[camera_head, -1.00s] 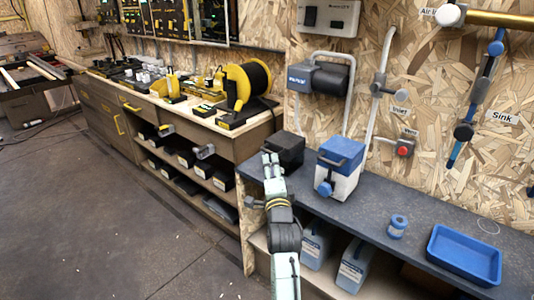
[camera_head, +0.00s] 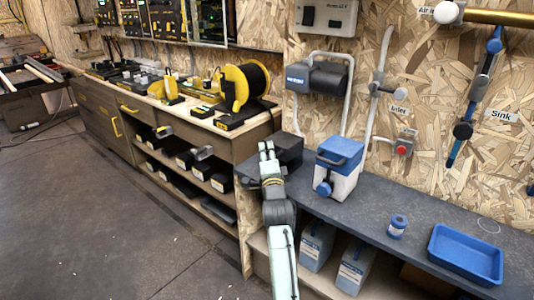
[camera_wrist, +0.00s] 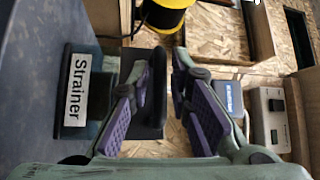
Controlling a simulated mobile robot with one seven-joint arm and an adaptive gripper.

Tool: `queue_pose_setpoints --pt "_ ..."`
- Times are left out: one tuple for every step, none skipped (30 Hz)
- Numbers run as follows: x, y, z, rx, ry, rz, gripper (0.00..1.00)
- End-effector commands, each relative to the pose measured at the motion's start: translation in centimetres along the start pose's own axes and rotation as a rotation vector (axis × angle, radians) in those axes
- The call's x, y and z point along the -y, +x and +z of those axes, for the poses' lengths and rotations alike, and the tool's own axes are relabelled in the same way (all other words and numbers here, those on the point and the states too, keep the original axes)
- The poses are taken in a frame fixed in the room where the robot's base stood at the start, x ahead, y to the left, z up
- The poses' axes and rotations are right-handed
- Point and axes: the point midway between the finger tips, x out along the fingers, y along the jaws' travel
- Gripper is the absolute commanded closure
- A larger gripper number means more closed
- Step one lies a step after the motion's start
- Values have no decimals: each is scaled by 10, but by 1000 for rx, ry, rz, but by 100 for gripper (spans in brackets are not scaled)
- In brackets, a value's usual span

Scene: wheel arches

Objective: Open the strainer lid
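The strainer is a dark box (camera_head: 289,152) on the grey bench, left of a blue-and-white container. In the wrist view its white "Strainer" label (camera_wrist: 76,88) is at the left, on the dark box. A black plate-like part (camera_wrist: 154,118), probably the lid, lies right of the label; I cannot tell whether it is raised. My gripper (camera_head: 266,147) is in front of the strainer's left part in the head view. In the wrist view my gripper (camera_wrist: 161,62) is open, its left finger overlapping the black part. Contact is not clear, and nothing is seen clamped between the fingers.
The blue-and-white container (camera_head: 339,168) stands close to the strainer's right. A blue tray (camera_head: 466,253) and small blue spool (camera_head: 397,226) are farther right on the bench (camera_head: 405,252). A wooden wall with pipes rises behind. A yellow-and-black reel (camera_head: 245,90) is on the left counter.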

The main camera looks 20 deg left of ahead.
Motion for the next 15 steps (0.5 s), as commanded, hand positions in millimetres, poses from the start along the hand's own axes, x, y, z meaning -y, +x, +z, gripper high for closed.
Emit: queue_pose_setpoints --pt "0 0 0 0 0 0 87" --pt "0 0 0 0 0 0 89" --pt "0 0 0 0 0 0 92" --pt "0 0 0 0 0 0 94" --pt "0 0 0 0 0 0 96" --pt "0 0 0 0 0 0 98" --pt "0 0 0 0 0 0 100" --pt "0 0 0 0 0 0 100" --pt "0 0 0 0 0 0 100" --pt "0 0 0 0 0 0 100" --pt "0 0 0 0 0 0 100" --pt "0 0 0 0 0 0 100" --pt "0 0 0 0 0 0 100" --pt "0 0 0 0 0 0 100" --pt "0 0 0 0 -1 0 100"
